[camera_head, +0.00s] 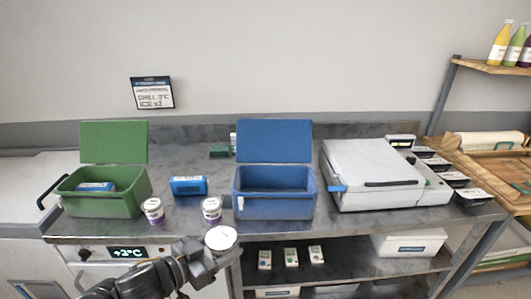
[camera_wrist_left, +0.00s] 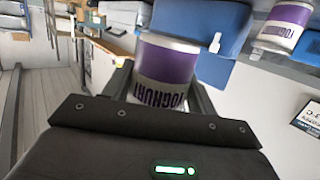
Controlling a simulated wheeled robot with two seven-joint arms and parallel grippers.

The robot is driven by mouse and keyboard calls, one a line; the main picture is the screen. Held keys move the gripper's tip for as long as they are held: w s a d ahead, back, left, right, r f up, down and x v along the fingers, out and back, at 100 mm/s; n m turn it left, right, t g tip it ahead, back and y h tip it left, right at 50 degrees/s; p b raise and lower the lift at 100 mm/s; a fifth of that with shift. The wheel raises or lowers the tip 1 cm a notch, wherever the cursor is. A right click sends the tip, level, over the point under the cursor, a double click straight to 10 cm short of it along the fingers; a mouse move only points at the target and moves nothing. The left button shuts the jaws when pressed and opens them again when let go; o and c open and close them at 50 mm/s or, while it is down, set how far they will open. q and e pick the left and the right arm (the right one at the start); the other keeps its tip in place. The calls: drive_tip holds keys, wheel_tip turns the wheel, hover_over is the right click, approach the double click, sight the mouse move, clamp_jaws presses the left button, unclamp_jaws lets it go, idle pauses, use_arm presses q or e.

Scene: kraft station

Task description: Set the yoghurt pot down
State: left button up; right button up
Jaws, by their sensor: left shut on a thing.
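My left gripper (camera_head: 212,256) is shut on a yoghurt pot (camera_head: 221,238) with a white lid, held in front of the counter's front edge. In the left wrist view the held pot (camera_wrist_left: 167,72) shows its purple band and the word YOGHURT, between the two fingers (camera_wrist_left: 160,95). Two more yoghurt pots stand on the counter: one (camera_head: 153,211) before the green box and one (camera_head: 211,210) left of the blue box. That view also shows another pot (camera_wrist_left: 283,27) at upper right. My right gripper is not in view.
An open green cool box (camera_head: 105,205) holds a blue ice pack (camera_head: 95,187). Another blue pack (camera_head: 189,186) lies between it and the open blue box (camera_head: 275,208). A grey lidded machine (camera_head: 372,175) stands right. The shelf below carries small cartons (camera_head: 290,257).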

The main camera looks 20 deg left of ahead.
use_arm(q)
drive_tip(key=shift+r, duration=0.25)
drive_tip(key=w+a+r+n+t+y+p, duration=0.1)
drive_tip(key=w+a+r+n+t+y, duration=0.1)
drive_tip(key=a+y, duration=0.4)
drive_tip(key=w+a+r+n, duration=0.1)
drive_tip(key=a+n, duration=0.1)
drive_tip(key=a, duration=0.2)
drive_tip(key=shift+w+a+n+p, duration=0.15)
drive_tip(key=shift+a+n+p, duration=0.1)
drive_tip(key=shift+n+p, duration=0.1)
drive_tip(key=a+n+y, duration=0.1)
drive_tip(key=a+y, duration=0.1)
drive_tip(key=a, duration=0.2)
drive_tip(key=s+a+n+y, duration=0.1)
drive_tip(key=a+n+y, duration=0.1)
drive_tip(key=a, duration=0.3)
drive_tip(key=a+n+g+y, duration=0.1)
drive_tip(key=a+y, duration=0.1)
drive_tip(key=a, duration=0.2)
drive_tip(key=shift+s+a+f+n, duration=0.15)
drive_tip(key=shift+s+f+n, duration=0.05)
drive_tip(key=shift+n, duration=0.15)
drive_tip(key=shift+a+f+y, duration=0.15)
drive_tip(key=shift+a+y, duration=0.2)
drive_tip(key=shift+y, duration=0.05)
drive_tip(key=shift+s, duration=0.1)
